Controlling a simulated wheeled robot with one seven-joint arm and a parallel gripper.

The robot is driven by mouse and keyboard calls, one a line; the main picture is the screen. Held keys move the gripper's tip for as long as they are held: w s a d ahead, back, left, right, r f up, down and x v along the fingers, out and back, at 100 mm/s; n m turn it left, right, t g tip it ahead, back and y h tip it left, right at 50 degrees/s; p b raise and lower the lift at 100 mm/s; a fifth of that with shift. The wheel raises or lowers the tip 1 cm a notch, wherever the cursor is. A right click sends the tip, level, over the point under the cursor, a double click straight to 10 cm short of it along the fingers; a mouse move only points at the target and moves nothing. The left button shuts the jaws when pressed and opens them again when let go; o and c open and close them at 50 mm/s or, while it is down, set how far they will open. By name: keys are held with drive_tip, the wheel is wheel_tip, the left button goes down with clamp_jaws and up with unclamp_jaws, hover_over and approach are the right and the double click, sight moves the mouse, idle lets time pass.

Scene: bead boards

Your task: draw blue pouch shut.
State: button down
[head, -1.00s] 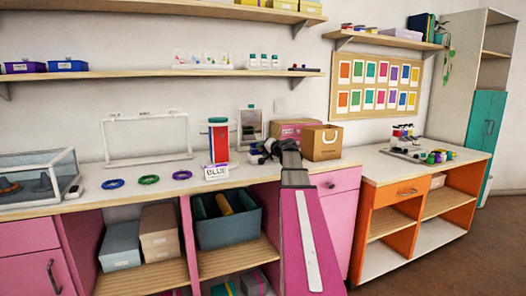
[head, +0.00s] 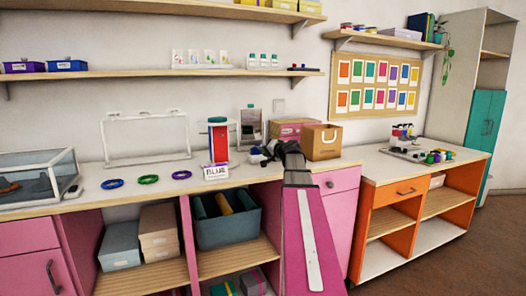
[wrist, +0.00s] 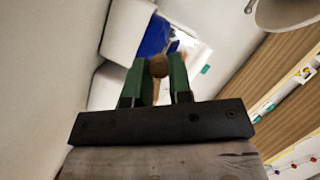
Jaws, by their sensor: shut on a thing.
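A blue thing (wrist: 156,35), apparently the blue pouch, shows just beyond the fingers beside white surfaces. The near part of it is covered by the fingers and bead, so I cannot tell how far its mouth is drawn. The pouch cannot be made out there.
The white label card (head: 215,171) stands before a red cylinder (head: 219,143). Rings (head: 148,179) lie to the left, below a white frame (head: 146,116).

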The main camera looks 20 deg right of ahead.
drive_tip(key=shift+s, duration=0.4)
drive_tip(key=shift+w, duration=0.1)
drive_tip(key=c, duration=1)
unclamp_jaws()
drive_tip(key=v, duration=1)
drive_tip(key=shift+s+d, duration=0.2)
drive_tip(key=shift+s, duration=0.2)
